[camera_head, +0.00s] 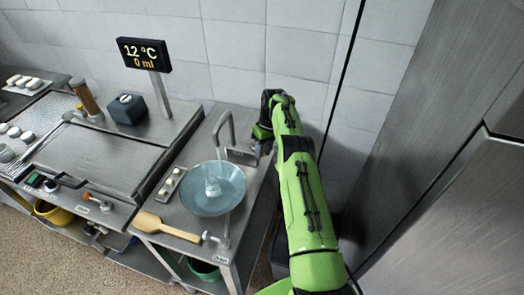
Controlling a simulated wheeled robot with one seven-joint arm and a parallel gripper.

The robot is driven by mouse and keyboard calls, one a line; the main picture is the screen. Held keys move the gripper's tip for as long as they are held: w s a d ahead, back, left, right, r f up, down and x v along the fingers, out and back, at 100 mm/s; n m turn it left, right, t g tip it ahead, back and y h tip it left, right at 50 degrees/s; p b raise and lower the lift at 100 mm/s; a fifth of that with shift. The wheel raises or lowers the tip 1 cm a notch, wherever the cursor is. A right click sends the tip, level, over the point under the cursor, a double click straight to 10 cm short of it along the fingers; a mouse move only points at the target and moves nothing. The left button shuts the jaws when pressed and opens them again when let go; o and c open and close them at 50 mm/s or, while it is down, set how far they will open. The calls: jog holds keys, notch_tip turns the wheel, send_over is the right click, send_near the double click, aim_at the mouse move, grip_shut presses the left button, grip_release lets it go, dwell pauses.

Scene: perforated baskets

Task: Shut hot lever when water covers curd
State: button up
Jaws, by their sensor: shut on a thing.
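A blue see-through bowl (227,204) stands on the right steel counter, with a small pale lump, likely the curd (212,187), in its middle. No water is clear to see. A grey bent tap (229,118) rises behind the bowl. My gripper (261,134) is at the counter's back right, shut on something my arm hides. A grey block (242,156) is beside it; I cannot tell whether they touch. A small pale lever (214,239) is at the counter's front edge above an unreadable label. The display (144,53) reads 12 °C and 0 ml.
A wooden paddle (168,227) lies at the counter's front left. A small tray (170,186) with pale pieces is left of the bowl. The left counter holds a dark box (127,108) and an orange-handled lever (97,201). A tall steel cabinet (440,180) bounds the right.

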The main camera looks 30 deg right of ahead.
jog(key=shift+w+d+n, duration=0.1)
jog(key=shift+d+n, duration=0.1)
jog(key=shift+n, duration=0.1)
dwell(0.4)
jog(key=o, duration=1)
jog(key=shift+o, duration=0.2)
